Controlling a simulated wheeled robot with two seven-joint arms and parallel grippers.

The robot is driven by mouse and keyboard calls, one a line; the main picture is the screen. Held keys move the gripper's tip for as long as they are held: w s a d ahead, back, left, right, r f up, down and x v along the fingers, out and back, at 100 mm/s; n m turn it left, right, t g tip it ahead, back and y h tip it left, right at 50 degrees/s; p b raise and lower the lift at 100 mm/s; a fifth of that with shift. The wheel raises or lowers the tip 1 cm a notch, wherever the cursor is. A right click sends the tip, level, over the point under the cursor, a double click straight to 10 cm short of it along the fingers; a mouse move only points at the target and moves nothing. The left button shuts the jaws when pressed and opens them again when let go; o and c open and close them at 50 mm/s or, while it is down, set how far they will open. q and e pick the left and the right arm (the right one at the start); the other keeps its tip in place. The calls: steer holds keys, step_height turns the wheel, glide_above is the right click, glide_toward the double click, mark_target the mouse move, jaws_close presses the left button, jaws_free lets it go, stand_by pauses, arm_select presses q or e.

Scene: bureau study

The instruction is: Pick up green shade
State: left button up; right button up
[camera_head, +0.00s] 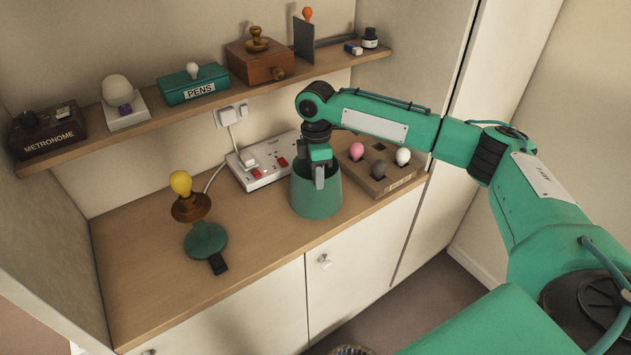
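The green shade (315,203) stands on the wooden desktop near its front edge, in the middle of the view. It is a tapered green cup shape with its narrower end up. My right gripper (319,178) points down at the top rim of the shade, and a grey finger overlaps the near side of the rim. The other finger is hidden, so I cannot tell whether the gripper is closed on the rim. My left gripper is out of view.
A lamp base with a yellow bulb (181,183) stands on the left. A power strip (262,166) lies behind the shade. A bulb box (377,190) stands right of it. A shelf (150,128) with several objects runs above. Desktop is clear between lamp and shade.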

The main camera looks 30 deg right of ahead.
mark_target(320, 193)
steer(key=f, duration=0.1)
steer(key=f+p, duration=0.1)
steer(key=f, duration=0.1)
steer(key=shift+s+d+f, duration=0.2)
steer(key=shift+d+f, duration=0.1)
steer(key=shift+f, duration=0.05)
steer(key=shift+f+p, duration=0.3)
steer(key=shift+f, duration=0.05)
steer(key=shift+a+f, duration=0.1)
steer(key=shift+f, duration=0.05)
jaws_close()
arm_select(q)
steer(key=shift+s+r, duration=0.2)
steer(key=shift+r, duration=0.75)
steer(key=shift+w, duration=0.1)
